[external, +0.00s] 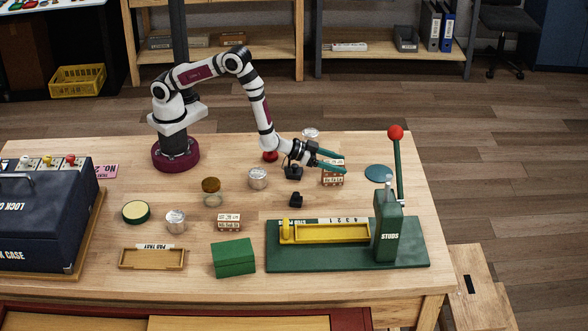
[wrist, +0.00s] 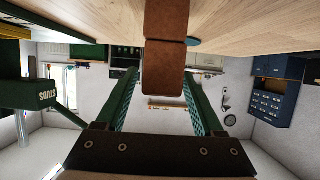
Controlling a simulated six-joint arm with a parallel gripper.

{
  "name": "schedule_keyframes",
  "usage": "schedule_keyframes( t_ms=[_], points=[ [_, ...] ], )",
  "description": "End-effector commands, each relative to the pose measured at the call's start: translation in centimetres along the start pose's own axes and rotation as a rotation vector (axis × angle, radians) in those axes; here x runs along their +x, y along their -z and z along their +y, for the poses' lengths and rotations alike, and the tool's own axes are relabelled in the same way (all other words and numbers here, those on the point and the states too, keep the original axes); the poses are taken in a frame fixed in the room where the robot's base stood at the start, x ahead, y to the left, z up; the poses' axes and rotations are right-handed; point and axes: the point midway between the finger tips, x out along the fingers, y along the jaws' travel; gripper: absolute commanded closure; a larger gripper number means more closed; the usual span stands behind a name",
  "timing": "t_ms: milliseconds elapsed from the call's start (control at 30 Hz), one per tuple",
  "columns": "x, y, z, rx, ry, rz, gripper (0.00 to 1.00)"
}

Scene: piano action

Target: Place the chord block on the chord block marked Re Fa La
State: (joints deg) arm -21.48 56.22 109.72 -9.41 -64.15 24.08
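Two brown chord blocks stand one on the other at the right middle of the table. The upper chord block (external: 338,161) is partly hidden by my fingers. The lower chord block (external: 333,181) has pale labels on its front, too small to read surely. In the wrist view, which is upside down, the upper block (wrist: 165,68) sits between my fingertips and the lower block (wrist: 166,19) shows beyond a thin seam. The two look in line and touching or nearly so. My gripper (external: 343,162) has teal fingers pressed close along both sides of the upper block.
Another labelled block (external: 229,223) lies left of the green stand (external: 345,258) with its red-knobbed lever (external: 396,132). A teal disc (external: 379,173) lies right of the stack. A small black piece (external: 296,200) and a metal tin (external: 258,178) lie left of it.

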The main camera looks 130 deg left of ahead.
Motion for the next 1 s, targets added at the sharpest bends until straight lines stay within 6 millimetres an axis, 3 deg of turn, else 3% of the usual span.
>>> schedule_keyframes(
  t_ms=[267,700,800,1000],
  points=[
    [-0.5,0.3,0.0,0.0,-0.001,0.0,0.31],
    [-10.4,0.3,0.1,0.001,-0.002,0.0,0.31],
    [-11.7,0.3,0.1,0.0,-0.002,0.0,0.31],
    [-12.3,0.4,0.3,0.002,-0.01,-0.008,0.31]
  ],
)
